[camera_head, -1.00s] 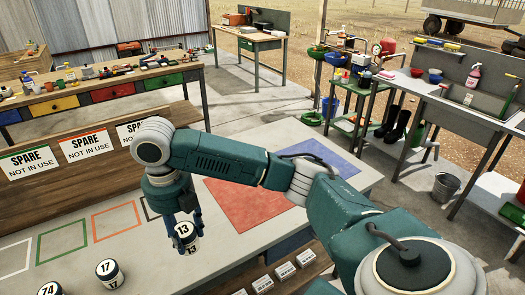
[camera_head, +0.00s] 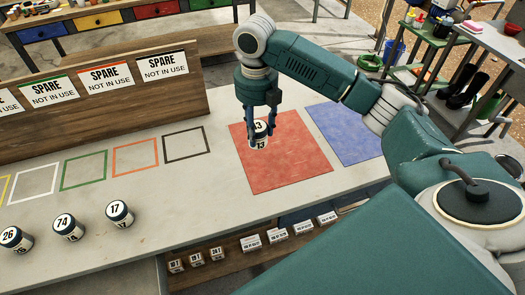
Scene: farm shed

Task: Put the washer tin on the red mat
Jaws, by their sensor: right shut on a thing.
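My right gripper (camera_head: 260,118) is shut on the tin numbered 13 (camera_head: 259,140), a small white tin with a dark lid. The gripper points down and holds the tin over the red mat (camera_head: 300,170), near its upper left part. I cannot tell whether the tin's base touches the mat. The red mat lies flat on the pale bench top, and nothing else is on it. Three similar tins stand at the left of the bench: tin 17 (camera_head: 120,214), tin 74 (camera_head: 68,227) and tin 26 (camera_head: 15,239). My left gripper is not in view.
A blue mat (camera_head: 345,135) lies right of the red mat, partly behind my arm. Empty coloured outlines, such as the orange one (camera_head: 135,158), run along the bench. A wooden board (camera_head: 100,125) with SPARE signs stands behind them. Small labelled boxes (camera_head: 251,243) sit on a shelf below.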

